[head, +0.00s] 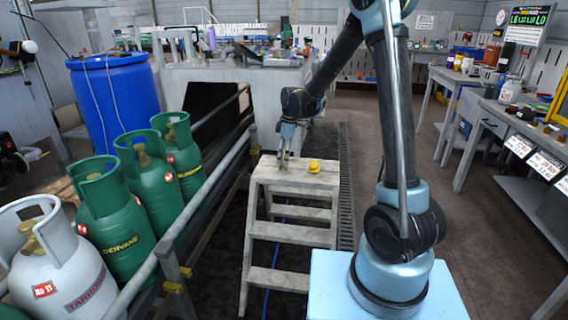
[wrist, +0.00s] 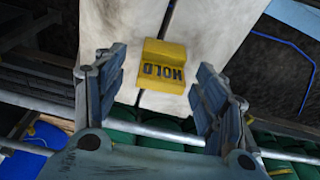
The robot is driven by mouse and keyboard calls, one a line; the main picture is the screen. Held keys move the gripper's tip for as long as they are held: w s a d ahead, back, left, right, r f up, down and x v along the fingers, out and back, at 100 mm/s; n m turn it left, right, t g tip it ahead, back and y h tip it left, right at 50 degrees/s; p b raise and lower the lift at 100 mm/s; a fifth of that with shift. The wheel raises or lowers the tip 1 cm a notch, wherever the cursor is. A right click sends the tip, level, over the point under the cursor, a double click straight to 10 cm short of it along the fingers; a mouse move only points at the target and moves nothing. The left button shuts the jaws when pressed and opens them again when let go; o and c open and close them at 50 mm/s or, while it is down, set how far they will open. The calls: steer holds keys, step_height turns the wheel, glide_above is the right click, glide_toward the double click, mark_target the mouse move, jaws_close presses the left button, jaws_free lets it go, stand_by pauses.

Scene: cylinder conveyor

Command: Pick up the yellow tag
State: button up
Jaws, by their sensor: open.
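The yellow tag (wrist: 162,66) lies on the top of a pale wooden step stool, with the dark word "HOLD" showing upside down in the wrist view. In the head view it is a small yellow shape (head: 314,167) at the right part of the stool top (head: 283,176). My gripper (wrist: 160,92) is open and empty, with its two fingers apart on either side of the tag in the wrist picture. In the head view my gripper (head: 284,158) points down over the left part of the stool top, left of the tag. The exact height of its fingertips above the stool cannot be told.
Green gas cylinders (head: 143,187) and a grey one (head: 58,262) stand at the left behind a metal rail (head: 205,168). A blue barrel (head: 115,98) stands behind them. Workbenches (head: 493,118) line the right.

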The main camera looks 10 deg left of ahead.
steer(key=shift+a+f, duration=0.1)
steer(key=shift+f, duration=0.25)
steer(key=c, duration=1)
steer(key=shift+r, duration=0.1)
